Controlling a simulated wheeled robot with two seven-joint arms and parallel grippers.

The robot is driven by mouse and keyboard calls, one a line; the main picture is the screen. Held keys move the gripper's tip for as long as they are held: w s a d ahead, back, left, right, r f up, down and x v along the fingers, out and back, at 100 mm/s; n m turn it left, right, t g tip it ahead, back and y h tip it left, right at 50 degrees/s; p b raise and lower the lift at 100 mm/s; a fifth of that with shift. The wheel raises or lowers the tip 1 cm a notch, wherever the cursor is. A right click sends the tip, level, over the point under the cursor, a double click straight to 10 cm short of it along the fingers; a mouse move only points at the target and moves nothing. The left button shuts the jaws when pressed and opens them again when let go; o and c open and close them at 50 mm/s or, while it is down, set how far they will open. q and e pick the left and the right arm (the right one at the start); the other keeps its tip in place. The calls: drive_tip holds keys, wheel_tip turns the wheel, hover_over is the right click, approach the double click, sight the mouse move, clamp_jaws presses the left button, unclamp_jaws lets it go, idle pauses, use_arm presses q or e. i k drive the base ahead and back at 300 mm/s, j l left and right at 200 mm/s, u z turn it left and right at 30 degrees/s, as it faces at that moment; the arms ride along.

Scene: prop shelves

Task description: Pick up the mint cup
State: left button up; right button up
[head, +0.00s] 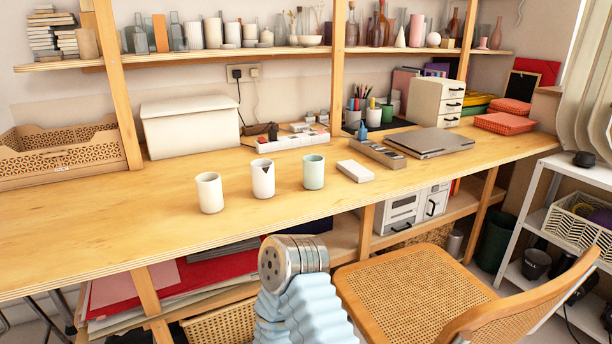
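The mint cup (313,172) stands upright on the wooden desk, the rightmost of three cups in a loose row near the front edge. A white cup with a dark triangular mark (263,180) stands just left of it, apart from it. A cream cup (210,194) stands further left and nearer the front edge. Nothing covers the mint cup in the head view. Neither my left nor my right gripper shows in this view.
The desk (110,215) is clear left of the cups. A small white box (355,171) lies right of the mint cup, with a grey organizer (378,153) and laptop (430,142) beyond. A white bin (190,126) stands behind. A cane chair (410,292) is in front.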

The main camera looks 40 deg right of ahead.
sight(312, 164)
drive_tip(key=z, duration=0.95)
